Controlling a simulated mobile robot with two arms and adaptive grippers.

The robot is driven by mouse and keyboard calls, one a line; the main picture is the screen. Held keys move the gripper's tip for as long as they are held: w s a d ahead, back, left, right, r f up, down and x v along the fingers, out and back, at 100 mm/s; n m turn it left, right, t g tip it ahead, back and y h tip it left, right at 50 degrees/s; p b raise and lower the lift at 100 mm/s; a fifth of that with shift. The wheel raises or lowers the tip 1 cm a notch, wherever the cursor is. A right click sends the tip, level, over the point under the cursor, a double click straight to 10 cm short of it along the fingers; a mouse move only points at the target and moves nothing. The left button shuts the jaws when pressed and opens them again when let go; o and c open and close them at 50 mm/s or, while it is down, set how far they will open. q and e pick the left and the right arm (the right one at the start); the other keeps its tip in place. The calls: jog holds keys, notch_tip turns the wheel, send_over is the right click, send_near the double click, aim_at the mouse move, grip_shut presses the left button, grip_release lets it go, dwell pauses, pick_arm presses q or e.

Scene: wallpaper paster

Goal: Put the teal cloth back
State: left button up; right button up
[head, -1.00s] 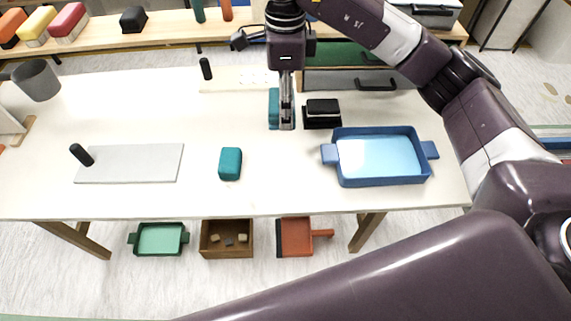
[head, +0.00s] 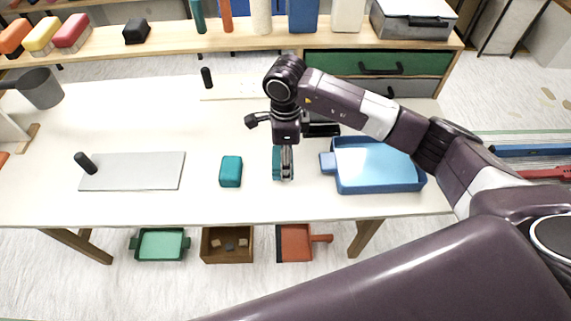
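My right gripper (head: 287,176) reaches in from the right and points down over the middle of the table. It is shut on a teal cloth (head: 276,160), whose side shows left of the fingers; the fingers hide part of it. Whether it touches the table is hard to tell. A second teal piece (head: 231,172), a rounded block, lies on the table just left of it. My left gripper is not in view.
A blue tray (head: 380,188) stands right of the gripper. A grey plate (head: 140,172) with a black handle lies left. A black block (head: 322,130) is partly hidden behind the arm. A drawer unit (head: 350,62) stands behind. The table's front centre is clear.

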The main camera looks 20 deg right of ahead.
notch_tip(320, 180, down, 3)
jog(key=shift+f, duration=0.15)
jog(key=shift+f, duration=0.1)
jog(key=shift+f, duration=0.25)
jog(key=o, duration=1.2)
jog(key=shift+c, duration=0.2)
